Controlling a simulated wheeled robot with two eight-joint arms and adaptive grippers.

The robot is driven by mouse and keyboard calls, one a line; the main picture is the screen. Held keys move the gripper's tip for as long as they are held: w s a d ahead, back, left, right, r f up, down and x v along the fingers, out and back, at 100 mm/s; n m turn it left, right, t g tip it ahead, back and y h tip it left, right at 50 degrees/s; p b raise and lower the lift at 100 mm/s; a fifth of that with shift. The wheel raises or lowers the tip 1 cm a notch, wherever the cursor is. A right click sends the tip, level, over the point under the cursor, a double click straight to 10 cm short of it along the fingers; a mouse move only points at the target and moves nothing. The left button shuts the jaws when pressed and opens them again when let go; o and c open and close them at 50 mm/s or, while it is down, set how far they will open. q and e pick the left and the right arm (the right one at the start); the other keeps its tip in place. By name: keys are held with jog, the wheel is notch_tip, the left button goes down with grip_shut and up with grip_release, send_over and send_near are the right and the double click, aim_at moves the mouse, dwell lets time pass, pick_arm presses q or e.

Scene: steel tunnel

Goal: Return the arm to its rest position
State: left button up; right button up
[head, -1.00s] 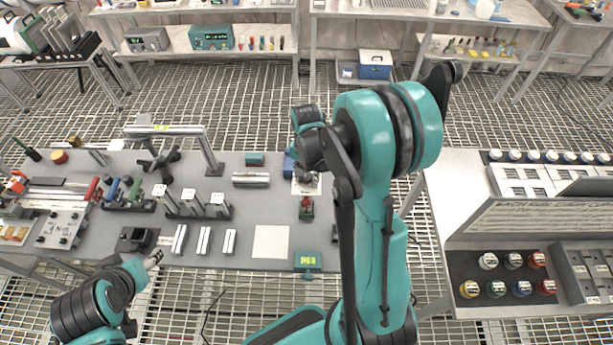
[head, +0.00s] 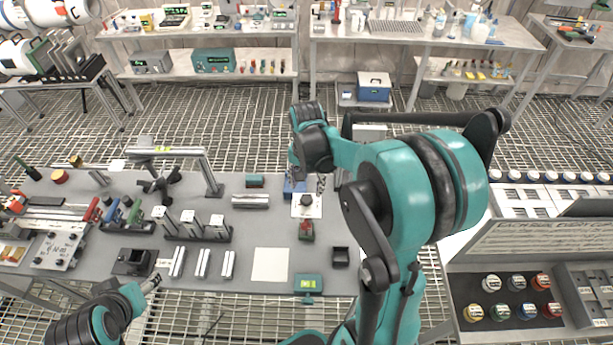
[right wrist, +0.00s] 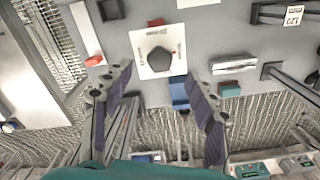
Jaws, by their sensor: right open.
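My right arm rises from the bottom centre of the head view and bends over the right end of the grey table. Its right gripper (head: 307,186) hangs above a white square plate with a dark knob, partly hidden behind the wrist. In the right wrist view the right gripper (right wrist: 158,82) has its two fingers wide apart with nothing between them. The white plate (right wrist: 145,70) with its dark knob lies below, beyond the fingertips. My left gripper (head: 152,283) is small at the lower left, by the table's front edge; its jaw state is unclear.
The grey table (head: 225,265) carries several tools and blocks, a metal arch (head: 165,152), a blank white sheet (head: 270,265), a green box (head: 308,283) and a small black tray (head: 340,257). A panel bench (head: 525,240) stands at the right. Open grid floor lies behind the table.

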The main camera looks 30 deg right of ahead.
notch_tip(320, 180, up, 4)
jog(key=shift+r, duration=0.15)
jog(key=s+a+f+n+t+b, duration=0.7)
jog(key=s+a+f+n+b, duration=0.3)
jog(key=b, duration=0.4)
jog(key=shift+s+a+f+n+b, duration=0.25)
jog(key=shift+s+a+n+b, duration=0.1)
jog(key=shift+s, duration=0.15)
